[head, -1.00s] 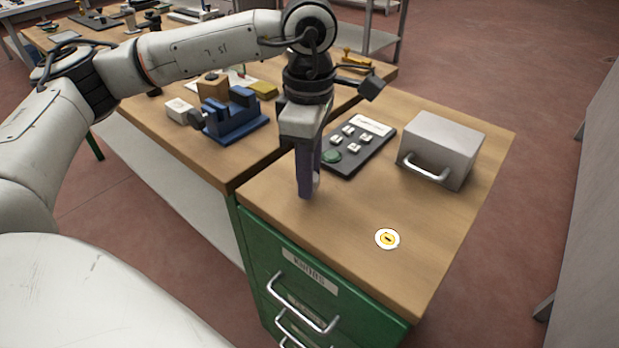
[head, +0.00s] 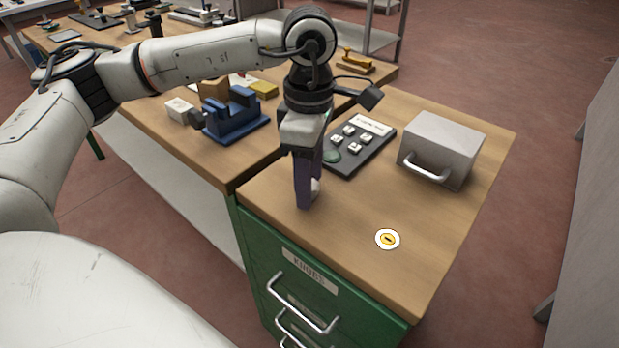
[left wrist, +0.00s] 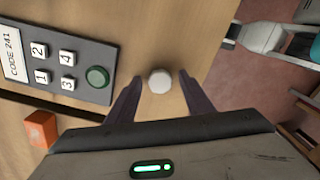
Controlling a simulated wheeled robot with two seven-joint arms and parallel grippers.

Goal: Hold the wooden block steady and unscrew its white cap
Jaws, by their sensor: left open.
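A small white round cap (left wrist: 160,81) shows in the left wrist view between the spread fingertips of my left gripper (left wrist: 159,76), with a gap on each side. In the head view my left gripper (head: 308,200) points down at the wooden top above the green drawers; the white cap (head: 316,187) is partly hidden behind its finger. A brown wooden block (head: 213,89) with a dark spot on top stands behind the blue vise (head: 235,122), which partly hides it; I see no cap on it. My right gripper is not in view.
A dark keypad panel (head: 350,158) with a green button lies beside my left gripper. A grey box with a handle (head: 440,147) stands to the right. A yellow and white round sticker (head: 387,239) lies on clear wood in front. A white block (head: 180,110) is left of the vise.

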